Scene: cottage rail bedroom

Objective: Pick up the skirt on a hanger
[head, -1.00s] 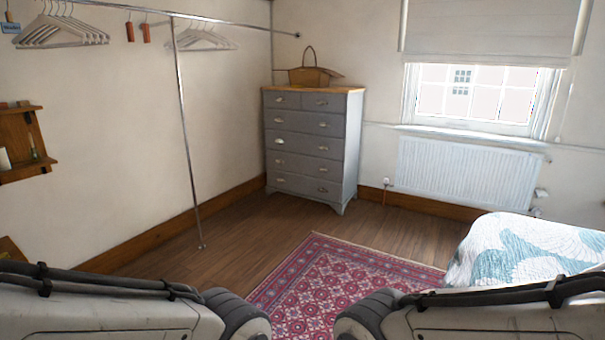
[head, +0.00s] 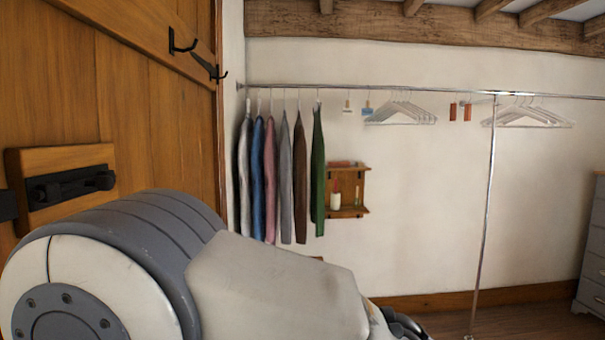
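Several garments hang side by side on hangers from the metal rail (head: 350,86) at the left of the head view. My arm fills the lower left and hides the floor below the garments. No fingertips of either gripper show.
A wooden door (head: 130,110) with black hooks stands close on the left. A small wall shelf (head: 347,190) is right of the garments. Empty hangers (head: 400,112) hang further along. A metal post (head: 487,220) supports the rail. A grey drawer chest (head: 594,250) stands far right.

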